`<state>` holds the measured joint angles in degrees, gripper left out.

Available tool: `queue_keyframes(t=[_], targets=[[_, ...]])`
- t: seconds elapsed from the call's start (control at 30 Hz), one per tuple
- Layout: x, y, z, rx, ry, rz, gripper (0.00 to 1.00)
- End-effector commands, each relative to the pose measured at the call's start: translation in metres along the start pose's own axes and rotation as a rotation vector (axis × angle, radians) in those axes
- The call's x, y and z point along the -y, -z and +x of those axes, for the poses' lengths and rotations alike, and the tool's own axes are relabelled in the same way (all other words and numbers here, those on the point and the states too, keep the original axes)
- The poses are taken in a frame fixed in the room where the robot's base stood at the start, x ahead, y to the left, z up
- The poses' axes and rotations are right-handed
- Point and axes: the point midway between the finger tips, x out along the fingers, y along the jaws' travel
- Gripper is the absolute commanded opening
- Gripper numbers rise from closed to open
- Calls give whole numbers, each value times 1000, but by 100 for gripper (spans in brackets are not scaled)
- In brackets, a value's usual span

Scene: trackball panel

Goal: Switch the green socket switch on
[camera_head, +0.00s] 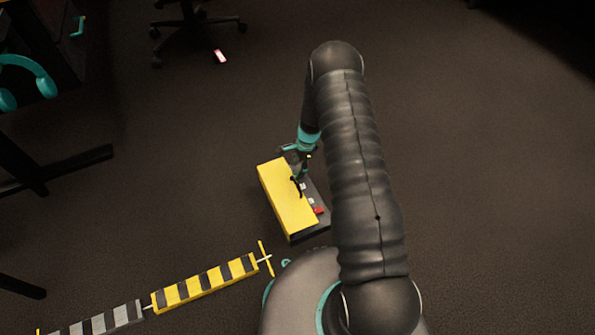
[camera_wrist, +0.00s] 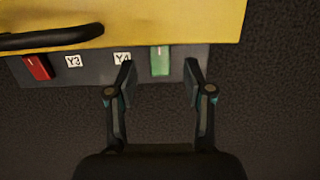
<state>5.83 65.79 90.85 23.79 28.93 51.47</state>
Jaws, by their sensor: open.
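The green socket switch (camera_wrist: 160,61) is on the grey strip of the panel in the wrist view, right of a label marked Y4. My gripper (camera_wrist: 160,72) is open, with one fingertip left of the green switch and the other to its right. I cannot tell whether the fingertips touch it. The yellow panel box (camera_head: 285,199) sits on the floor in the head view, with my gripper (camera_head: 301,165) over its far end. There the green switch is not clearly visible. The switch's on or off position is not clear.
A red switch (camera_wrist: 38,67) sits at the left of the strip, also visible in the head view (camera_head: 318,210). A black handle (camera_wrist: 50,38) crosses the yellow face. A yellow-and-black striped bar (camera_head: 205,283) lies left of my base. Floor to the right is clear.

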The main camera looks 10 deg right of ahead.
Motion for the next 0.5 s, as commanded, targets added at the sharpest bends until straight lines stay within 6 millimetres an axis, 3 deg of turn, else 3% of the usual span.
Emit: queue_keyframes(t=[0.3,0.5], targets=[[0,0,-63,0,1,0,52],[0,0,-84,0,0,1,52]])
